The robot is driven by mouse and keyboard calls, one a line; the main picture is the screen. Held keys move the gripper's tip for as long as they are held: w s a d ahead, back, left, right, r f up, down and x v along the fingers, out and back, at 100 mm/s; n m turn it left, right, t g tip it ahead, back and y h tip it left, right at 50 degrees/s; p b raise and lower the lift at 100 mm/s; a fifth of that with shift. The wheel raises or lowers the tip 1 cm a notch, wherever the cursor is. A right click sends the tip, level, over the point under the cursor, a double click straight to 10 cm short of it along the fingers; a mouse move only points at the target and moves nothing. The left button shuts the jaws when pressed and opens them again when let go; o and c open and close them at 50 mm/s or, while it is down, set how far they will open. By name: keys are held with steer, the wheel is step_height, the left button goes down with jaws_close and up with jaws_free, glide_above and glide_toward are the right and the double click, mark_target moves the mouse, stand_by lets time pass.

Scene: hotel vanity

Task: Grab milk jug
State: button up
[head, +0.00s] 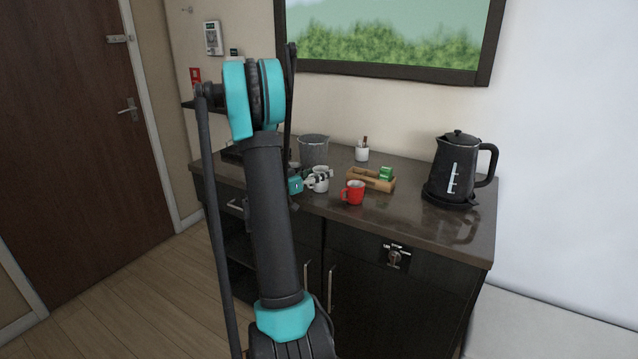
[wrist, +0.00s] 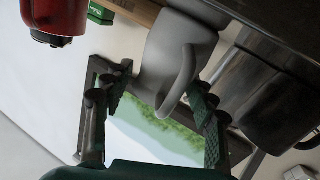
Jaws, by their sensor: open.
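The milk jug (head: 321,185) is a small white-grey vessel on the counter, partly hidden by my gripper (head: 318,177) in the head view. My gripper (wrist: 160,90) is open, with one finger on each side of the handle. I cannot tell whether a finger touches the jug.
A red mug (head: 354,193) stands just right of the jug. A dark metal bucket (head: 313,149) is behind it.

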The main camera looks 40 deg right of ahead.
steer(key=shift+d, duration=0.2)
steer(key=shift+c, duration=0.2)
steer(key=c, duration=1.2)
steer(key=shift+r, duration=0.15)
steer(key=shift+c, duration=0.2)
steer(key=shift+r, duration=0.1)
jaws_close()
step_height(320, 180, up, 19)
steer(key=shift+r, duration=0.2)
